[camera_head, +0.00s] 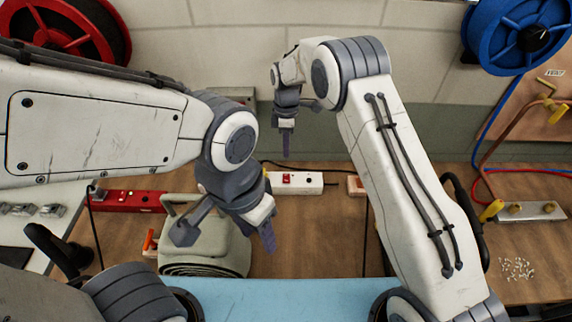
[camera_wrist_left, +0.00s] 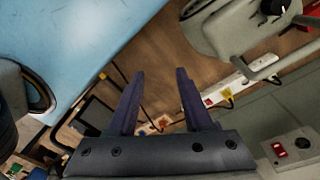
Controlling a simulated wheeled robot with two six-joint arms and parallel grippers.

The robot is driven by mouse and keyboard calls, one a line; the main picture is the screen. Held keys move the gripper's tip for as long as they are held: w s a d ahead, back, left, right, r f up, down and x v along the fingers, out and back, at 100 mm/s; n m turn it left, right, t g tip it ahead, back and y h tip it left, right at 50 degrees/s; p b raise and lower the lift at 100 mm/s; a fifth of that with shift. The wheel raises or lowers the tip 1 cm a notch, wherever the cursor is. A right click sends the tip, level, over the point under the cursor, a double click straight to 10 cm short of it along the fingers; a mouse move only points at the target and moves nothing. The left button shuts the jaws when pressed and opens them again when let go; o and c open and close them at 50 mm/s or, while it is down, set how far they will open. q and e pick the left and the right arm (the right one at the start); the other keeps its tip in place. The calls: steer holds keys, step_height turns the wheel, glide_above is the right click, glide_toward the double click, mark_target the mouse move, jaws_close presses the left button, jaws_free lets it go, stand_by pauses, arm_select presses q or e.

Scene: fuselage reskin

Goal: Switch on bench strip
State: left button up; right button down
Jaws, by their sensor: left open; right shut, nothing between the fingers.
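A white power strip (camera_head: 312,184) with a red switch (camera_head: 287,179) lies on the wooden bench near the back wall. A white strip with a red switch and a yellow plug also shows in the left wrist view (camera_wrist_left: 241,80). I cannot tell the switch's position. My left gripper (camera_head: 267,237) is open and empty, above the bench in front of the strip and apart from it. Its two dark fingers show spread in the left wrist view (camera_wrist_left: 158,88). My right gripper (camera_head: 286,143) is shut and empty, pointing down above and behind the strip.
A red strip (camera_head: 130,201) lies at the left. A light blue surface (camera_head: 285,300) lies in front. Hoses and a metal manifold (camera_head: 530,211) are at the right. A switch box (camera_wrist_left: 293,150) shows in the left wrist view.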

mark_target(286, 181)
steer(key=shift+w+r+b, duration=0.15)
steer(key=shift+r+b, duration=0.1)
steer(key=shift+r, duration=0.95)
steer(key=shift+w+r+b, duration=0.1)
steer(key=shift+r+b, duration=0.15)
steer(key=shift+r, duration=0.9)
steer(key=s+b, duration=0.1)
steer(key=b, duration=1)
steer(key=shift+s+b, duration=0.2)
steer(key=shift+b, duration=0.1)
steer(key=f, duration=0.4)
steer(key=s+f+p, duration=0.1)
steer(key=f, duration=0.4)
steer(key=f+p, duration=0.1)
steer(key=f, duration=0.3)
steer(key=shift+s+f, duration=0.25)
steer(key=shift+s, duration=0.1)
steer(key=shift+f, duration=0.25)
